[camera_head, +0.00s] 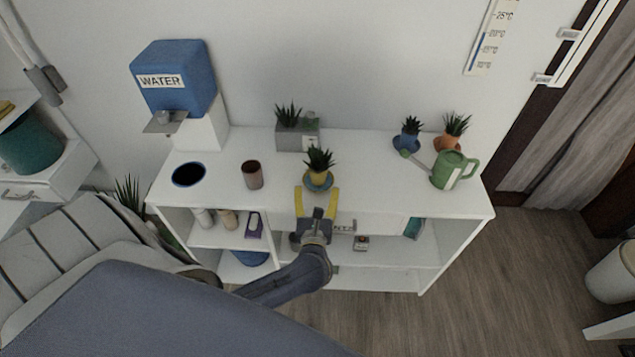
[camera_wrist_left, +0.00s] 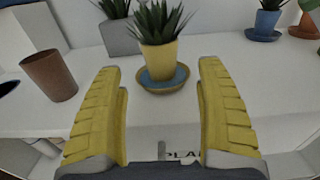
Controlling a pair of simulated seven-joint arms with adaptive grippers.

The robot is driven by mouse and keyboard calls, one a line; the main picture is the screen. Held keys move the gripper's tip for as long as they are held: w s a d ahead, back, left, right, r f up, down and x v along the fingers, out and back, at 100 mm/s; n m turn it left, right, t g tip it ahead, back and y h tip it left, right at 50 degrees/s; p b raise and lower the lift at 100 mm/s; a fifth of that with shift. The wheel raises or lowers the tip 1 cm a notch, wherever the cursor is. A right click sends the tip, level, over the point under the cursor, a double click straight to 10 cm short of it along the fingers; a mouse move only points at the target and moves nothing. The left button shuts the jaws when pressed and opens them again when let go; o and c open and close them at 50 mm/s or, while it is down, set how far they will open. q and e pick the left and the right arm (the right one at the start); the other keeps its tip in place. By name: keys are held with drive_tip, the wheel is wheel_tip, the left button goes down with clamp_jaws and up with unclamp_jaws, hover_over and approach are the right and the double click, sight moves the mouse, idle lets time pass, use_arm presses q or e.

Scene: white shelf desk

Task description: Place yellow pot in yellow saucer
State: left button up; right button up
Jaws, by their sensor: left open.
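The yellow pot (camera_head: 317,177) with a spiky green plant is on the white desk top, near the front edge. In the left wrist view the pot (camera_wrist_left: 159,59) stands upright in the yellow saucer (camera_wrist_left: 181,86), which has a blue inside. The saucer (camera_head: 319,187) also shows under the pot in the head view. My left gripper (camera_head: 318,190) has yellow fingers. It is open and empty, in front of the pot and saucer, with its fingertips apart to either side in the left wrist view (camera_wrist_left: 161,66). My right gripper is not in view.
A brown cup (camera_head: 252,175) stands left of the pot, and a grey planter (camera_head: 291,137) behind it. A blue pot (camera_head: 408,140), an orange pot (camera_head: 449,141) and a green watering can (camera_head: 453,171) stand to the right. A blue water dispenser (camera_head: 177,85) is at the left.

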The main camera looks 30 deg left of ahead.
use_arm(q)
drive_tip(key=shift+v, duration=1.4)
